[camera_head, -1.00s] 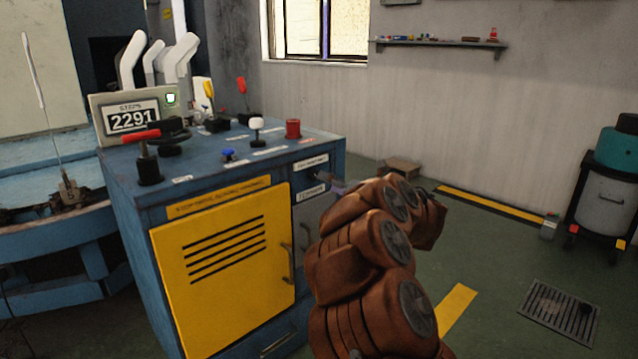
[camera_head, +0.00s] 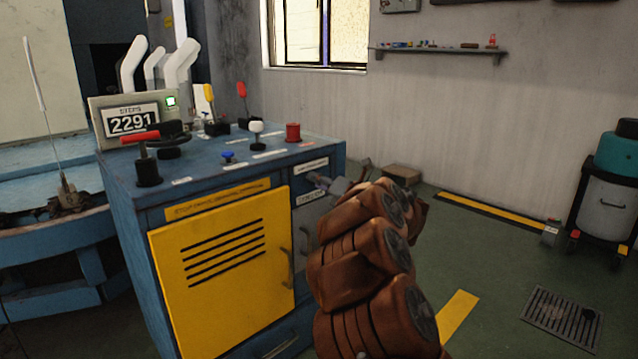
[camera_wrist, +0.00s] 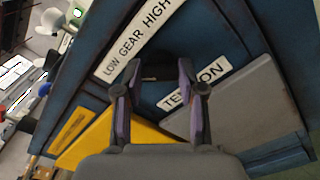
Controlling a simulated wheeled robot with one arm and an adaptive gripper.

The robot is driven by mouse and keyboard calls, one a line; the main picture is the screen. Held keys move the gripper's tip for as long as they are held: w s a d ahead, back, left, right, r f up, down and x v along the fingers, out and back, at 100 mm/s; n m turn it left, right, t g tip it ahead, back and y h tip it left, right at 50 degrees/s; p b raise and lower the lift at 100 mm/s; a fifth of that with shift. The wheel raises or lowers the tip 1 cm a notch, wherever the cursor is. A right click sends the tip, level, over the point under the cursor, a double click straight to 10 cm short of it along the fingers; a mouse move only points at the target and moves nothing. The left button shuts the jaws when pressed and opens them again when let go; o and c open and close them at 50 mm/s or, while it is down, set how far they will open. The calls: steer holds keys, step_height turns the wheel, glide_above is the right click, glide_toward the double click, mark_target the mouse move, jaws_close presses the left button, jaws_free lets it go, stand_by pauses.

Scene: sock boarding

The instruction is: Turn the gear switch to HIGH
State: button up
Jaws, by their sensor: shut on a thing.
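The gear switch (camera_wrist: 157,70) is a small dark knob on the side panel of the blue cabinet (camera_wrist: 225,50), just under the white "LOW GEAR HIGH" label (camera_wrist: 138,40). In the wrist view my gripper (camera_wrist: 157,74) has its two fingers on either side of the knob, shut on it. Which way the knob points is too dark to tell. In the head view my gripper (camera_head: 322,181) is at the cabinet's right side, below the label (camera_head: 311,166), and the switch is not clearly visible there.
A "TENSION" label (camera_wrist: 193,84) sits just below the switch. The cabinet top holds a red-handled lever (camera_head: 140,138), a white knob (camera_head: 257,128), a red button (camera_head: 293,131) and a counter reading 2291 (camera_head: 130,119). A yellow door (camera_head: 222,270) faces front. Floor to the right is mostly open.

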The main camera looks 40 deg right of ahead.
steer(key=c, duration=0.5)
steer(key=shift+o, duration=0.2)
steer(key=shift+r+m+p, duration=0.1)
steer(key=shift+m+p, duration=0.2)
steer(key=shift+p, duration=0.3)
steer(key=shift+m+p, duration=8.7)
steer(key=shift+p, duration=2.15)
steer(key=o, duration=1.1)
